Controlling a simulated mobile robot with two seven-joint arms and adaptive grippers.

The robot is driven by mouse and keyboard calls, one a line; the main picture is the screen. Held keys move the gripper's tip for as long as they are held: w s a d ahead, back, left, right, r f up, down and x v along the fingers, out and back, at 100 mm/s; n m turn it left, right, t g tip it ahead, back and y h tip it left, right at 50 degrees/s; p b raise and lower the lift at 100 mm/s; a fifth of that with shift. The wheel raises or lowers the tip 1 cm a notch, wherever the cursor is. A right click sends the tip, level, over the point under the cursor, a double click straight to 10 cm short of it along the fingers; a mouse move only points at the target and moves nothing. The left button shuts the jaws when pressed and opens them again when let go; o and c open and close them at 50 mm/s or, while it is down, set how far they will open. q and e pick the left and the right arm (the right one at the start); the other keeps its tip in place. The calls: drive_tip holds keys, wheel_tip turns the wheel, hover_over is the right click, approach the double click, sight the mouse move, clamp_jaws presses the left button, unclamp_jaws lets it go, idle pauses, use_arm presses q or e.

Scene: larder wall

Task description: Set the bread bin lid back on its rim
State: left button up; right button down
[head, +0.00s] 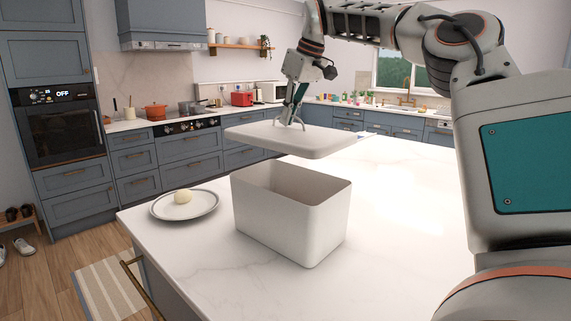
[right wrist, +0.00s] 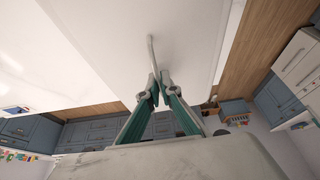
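The white bread bin (head: 290,214) stands open on the marble island, its inside showing from above. Its flat white lid (head: 300,139) is in the air above the bin and apart from its rim. The lid looks close to level and sits a little beyond the bin toward the back. My right gripper (head: 290,118) is shut on the lid's curved handle from above. In the right wrist view the fingertips (right wrist: 160,84) close around the handle (right wrist: 153,52), with the lid (right wrist: 185,35) filling the upper middle. My left gripper is not in view.
A plate (head: 186,211) with a pale round item (head: 183,196) on it lies left of the bin. The island top (head: 405,200) is clear to the right of the bin. Counters with a red pot (head: 155,112) and a red toaster (head: 242,99) run along the back.

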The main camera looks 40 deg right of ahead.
sight(292, 130)
wheel_tip(292, 130, down, 6)
drive_tip(key=shift+s+f, duration=0.1)
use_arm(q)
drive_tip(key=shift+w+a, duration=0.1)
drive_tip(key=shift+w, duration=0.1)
use_arm(e)
wheel_tip(292, 130, down, 4)
drive_tip(key=shift+f, duration=0.1)
use_arm(q)
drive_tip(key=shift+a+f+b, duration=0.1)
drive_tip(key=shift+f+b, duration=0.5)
drive_tip(key=shift+b, duration=0.3)
use_arm(e)
drive_tip(key=shift+f, duration=0.7)
